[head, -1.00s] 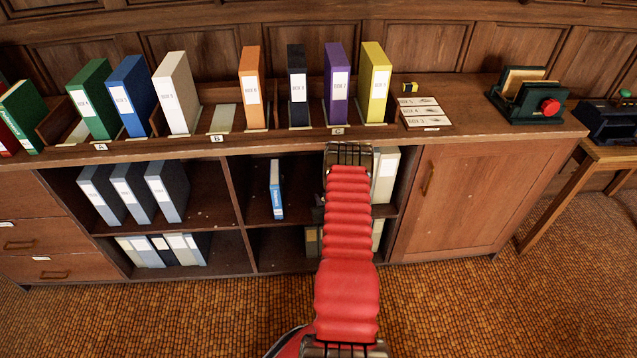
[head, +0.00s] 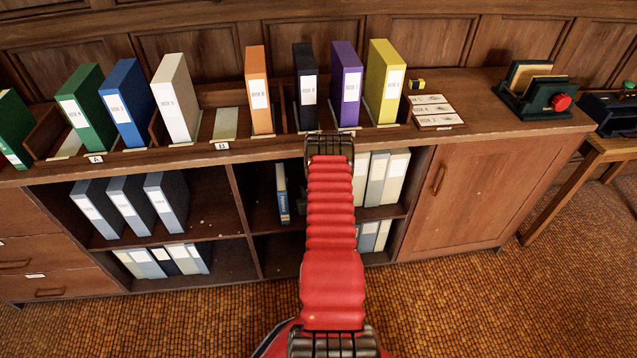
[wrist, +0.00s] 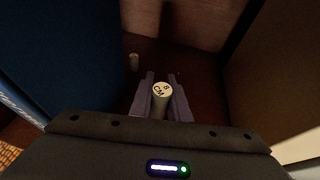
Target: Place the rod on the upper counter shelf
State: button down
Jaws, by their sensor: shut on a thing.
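The rod (wrist: 161,92) is a short pale cylinder, its round end marked "8 CM" facing the wrist camera. My gripper (wrist: 161,80) is shut on it, one grey finger on each side. Dark brown wood lies behind the fingers; I cannot tell whether the rod touches it. In the head view my red arm hides the gripper and rod.
A second small pale cylinder (wrist: 133,62) stands left of the fingers. A blue surface (wrist: 60,60) is close on the left and a brown one (wrist: 285,70) on the right. Upright binders, including an orange one (head: 258,92), line the cabinet top. A closed door (head: 480,195) is at right.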

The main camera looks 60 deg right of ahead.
jog(key=w+d, duration=0.3)
jog(key=w, duration=0.1)
jog(key=w+d, duration=0.8)
jog(key=w, duration=0.1)
dwell(0.4)
jog(key=shift+w+d, duration=0.3)
jog(key=shift+w, duration=0.05)
jog(key=shift+f, duration=1.75)
jog(key=shift+f, duration=0.1)
jog(key=c, duration=1.7)
grip_release()
jog(key=shift+o, duration=0.2)
jog(key=shift+s+a, duration=0.1)
jog(key=shift+v, duration=5.95)
